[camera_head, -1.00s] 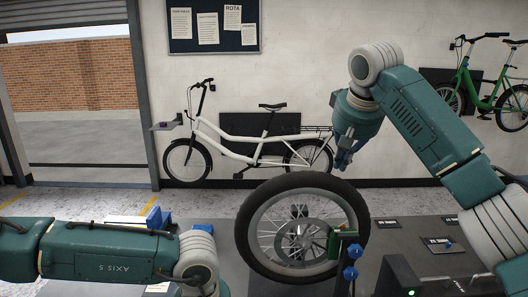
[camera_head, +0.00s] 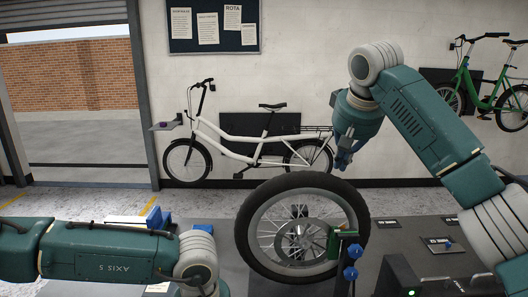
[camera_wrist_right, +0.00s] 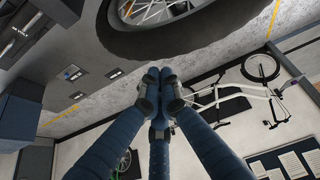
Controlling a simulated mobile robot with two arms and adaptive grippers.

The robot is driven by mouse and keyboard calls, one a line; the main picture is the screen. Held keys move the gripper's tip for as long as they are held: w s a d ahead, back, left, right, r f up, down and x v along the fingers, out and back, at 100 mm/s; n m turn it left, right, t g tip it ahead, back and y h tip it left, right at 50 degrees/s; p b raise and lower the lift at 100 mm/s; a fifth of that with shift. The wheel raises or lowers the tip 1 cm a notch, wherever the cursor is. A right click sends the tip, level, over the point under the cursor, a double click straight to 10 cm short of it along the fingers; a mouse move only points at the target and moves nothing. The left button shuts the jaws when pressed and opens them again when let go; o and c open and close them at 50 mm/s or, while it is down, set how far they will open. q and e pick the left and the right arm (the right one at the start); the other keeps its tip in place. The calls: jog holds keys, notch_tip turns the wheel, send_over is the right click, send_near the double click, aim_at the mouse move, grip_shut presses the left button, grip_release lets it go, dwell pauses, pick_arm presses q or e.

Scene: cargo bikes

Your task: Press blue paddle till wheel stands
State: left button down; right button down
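A spoked wheel (camera_head: 300,184) with a black tyre stands upright in the middle of the head view. Its tyre also shows at the top of the right wrist view (camera_wrist_right: 170,48). A blue flat piece (camera_head: 154,217) shows behind my left arm, and blue knobs (camera_head: 350,273) sit at the wheel's right side. I cannot tell which is the paddle. My right gripper (camera_head: 343,160) hangs above and behind the wheel's upper right, apart from it. In the right wrist view its fingers (camera_wrist_right: 157,76) are together with nothing between them. My left arm reaches in low at the left; its gripper is below the frame.
A green part (camera_head: 334,243) sits beside the wheel's hub. A dark bench (camera_head: 395,240) with labelled plates lies to the right, with a black box (camera_head: 398,277) with a green light in front. A white cargo bike (camera_head: 245,145) stands by the wall behind.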

jog(key=shift+f, duration=1.05)
